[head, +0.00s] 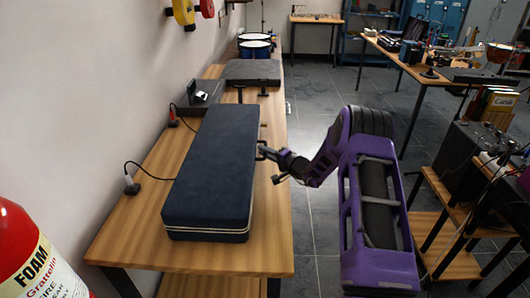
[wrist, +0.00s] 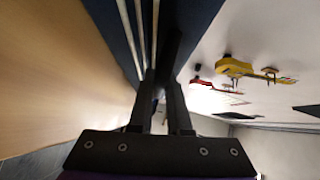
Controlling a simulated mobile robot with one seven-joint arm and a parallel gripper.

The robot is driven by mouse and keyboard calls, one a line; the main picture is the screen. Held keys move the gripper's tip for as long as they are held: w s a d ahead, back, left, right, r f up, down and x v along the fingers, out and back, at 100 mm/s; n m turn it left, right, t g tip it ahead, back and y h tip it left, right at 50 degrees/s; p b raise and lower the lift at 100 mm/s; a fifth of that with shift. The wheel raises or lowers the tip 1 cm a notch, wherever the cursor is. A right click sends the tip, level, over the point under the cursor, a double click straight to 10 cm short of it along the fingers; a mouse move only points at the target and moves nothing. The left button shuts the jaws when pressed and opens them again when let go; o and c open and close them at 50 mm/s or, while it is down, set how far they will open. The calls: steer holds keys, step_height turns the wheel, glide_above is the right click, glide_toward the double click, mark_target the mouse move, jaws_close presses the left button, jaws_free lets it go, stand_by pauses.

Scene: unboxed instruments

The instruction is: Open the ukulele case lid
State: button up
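The ukulele case (head: 212,165) is a long dark blue box lying flat on the wooden table, its lid down. Pale seam lines run around its lower edge, and they also show along the case side in the wrist view (wrist: 139,35). My gripper (head: 262,151) is at the right long side of the case, near its middle. A small dark bracket shape shows there; I cannot tell handle from fingers. In the wrist view, my gripper (wrist: 163,78) has its two dark fingers close together, beside the seam. Their tips merge with dark material, so any grip is unclear.
The wooden table (head: 140,215) stands along the white wall. A dark flat case (head: 252,72) and blue drums (head: 255,45) are farther back. A cable lies left of the case. A red extinguisher (head: 30,255) is front left. Grey floor (head: 310,205) is open right of the table.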

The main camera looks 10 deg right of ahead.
jaws_close()
stand_by(0.8)
steer(key=shift+d+r, duration=0.1)
steer(key=shift+r, duration=0.05)
stand_by(0.4)
